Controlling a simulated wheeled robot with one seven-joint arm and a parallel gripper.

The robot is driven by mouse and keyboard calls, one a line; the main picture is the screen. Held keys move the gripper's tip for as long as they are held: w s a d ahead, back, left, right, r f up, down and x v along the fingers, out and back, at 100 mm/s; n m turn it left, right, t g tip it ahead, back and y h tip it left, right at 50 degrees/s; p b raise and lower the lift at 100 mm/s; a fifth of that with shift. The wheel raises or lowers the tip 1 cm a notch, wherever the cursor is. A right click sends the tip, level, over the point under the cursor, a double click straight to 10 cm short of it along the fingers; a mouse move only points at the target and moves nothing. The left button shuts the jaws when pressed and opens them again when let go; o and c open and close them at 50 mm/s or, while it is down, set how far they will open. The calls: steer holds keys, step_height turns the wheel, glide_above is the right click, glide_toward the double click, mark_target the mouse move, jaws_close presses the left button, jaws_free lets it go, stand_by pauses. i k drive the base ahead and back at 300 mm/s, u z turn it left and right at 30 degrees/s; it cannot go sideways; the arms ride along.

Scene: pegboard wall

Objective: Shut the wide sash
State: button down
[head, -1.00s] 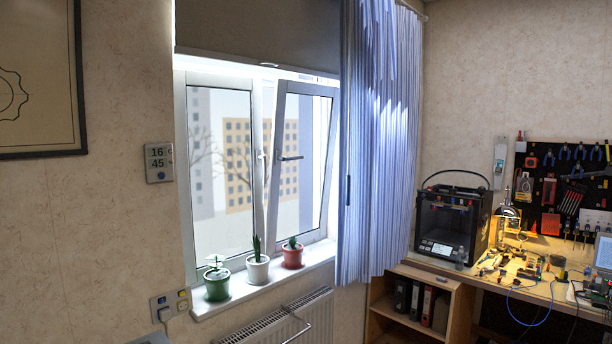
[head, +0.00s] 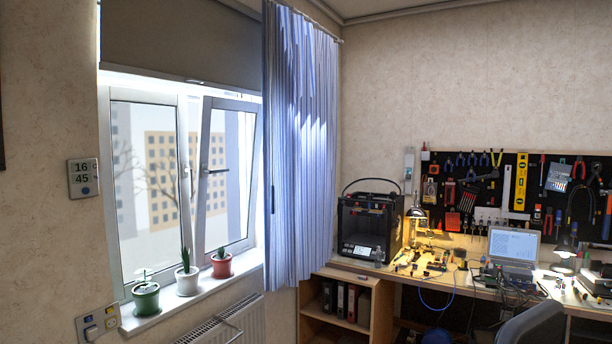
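The window has two white-framed sashes side by side. The right sash (head: 228,165) is open in a tilted position: its top leans into the room and its bottom stays at the frame. Its dark handle (head: 214,171) points sideways. The left sash (head: 146,185) looks shut, with its handle (head: 187,173) close to upright. I cannot tell for sure from this angle which sash is wider. The blue curtain hangs beside the right sash's far edge. My gripper is in no frame.
Three potted plants, in green (head: 146,299), white (head: 187,283) and red (head: 221,268) pots, stand on the sill below the sashes. A radiator (head: 222,322) is underneath. The striped curtain (head: 300,160) hangs to the right. A cluttered workbench with a 3D printer (head: 369,225) fills the right.

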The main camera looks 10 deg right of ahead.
mark_target(201, 260)
steer(key=z, duration=0.35)
steer(key=i, duration=2.2)
steer(key=u, duration=1.15)
steer(key=i, duration=0.75)
steer(key=u, duration=0.85)
